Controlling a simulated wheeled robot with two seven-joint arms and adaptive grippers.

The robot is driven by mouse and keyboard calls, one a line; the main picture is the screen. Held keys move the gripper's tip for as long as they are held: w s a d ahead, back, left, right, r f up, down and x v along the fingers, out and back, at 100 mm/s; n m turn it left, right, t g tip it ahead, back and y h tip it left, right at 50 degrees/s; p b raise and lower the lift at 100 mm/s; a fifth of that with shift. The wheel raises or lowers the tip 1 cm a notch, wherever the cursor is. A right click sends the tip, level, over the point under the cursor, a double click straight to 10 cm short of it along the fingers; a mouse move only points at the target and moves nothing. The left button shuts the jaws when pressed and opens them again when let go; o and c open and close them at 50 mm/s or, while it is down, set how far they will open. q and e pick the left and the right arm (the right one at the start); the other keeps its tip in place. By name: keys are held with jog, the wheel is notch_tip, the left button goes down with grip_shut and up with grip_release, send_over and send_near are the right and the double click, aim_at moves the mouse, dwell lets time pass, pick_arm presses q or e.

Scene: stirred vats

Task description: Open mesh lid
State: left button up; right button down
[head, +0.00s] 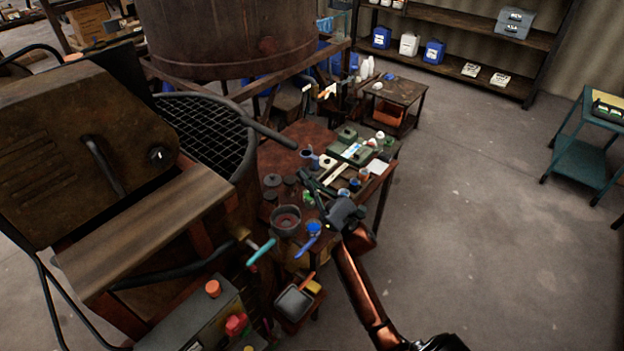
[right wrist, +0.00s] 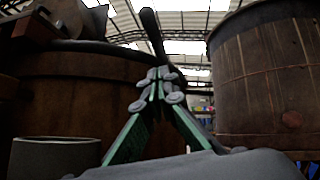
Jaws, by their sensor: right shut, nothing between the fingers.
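The mesh lid (head: 205,130) is a dark grid lying across the top of the rusty vat at the left, and it looks closed. Its dark bar handle (head: 270,132) sticks out past the rim to the right; a dark bar, likely this handle, shows in the right wrist view (right wrist: 152,32) above the fingertips. My right gripper (head: 306,180) is below and right of the handle, over the cluttered table, apart from the handle. Its fingers (right wrist: 158,78) are shut and empty, pointing towards the vat (right wrist: 80,95). My left gripper is not in view.
A rusty machine housing (head: 80,140) covers the lid's left side. The table (head: 290,150) under my right gripper holds pots, cups and tools. A second large vat (head: 225,35) stands behind. The floor at right is open, with a teal cart (head: 580,165) at its far side.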

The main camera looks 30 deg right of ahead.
notch_tip(320, 180, up, 7)
jog(key=w+a+p, duration=0.2)
jog(key=p, duration=0.1)
jog(key=shift+w+a, duration=0.25)
jog(key=shift+w, duration=0.1)
jog(key=shift+r, duration=0.2)
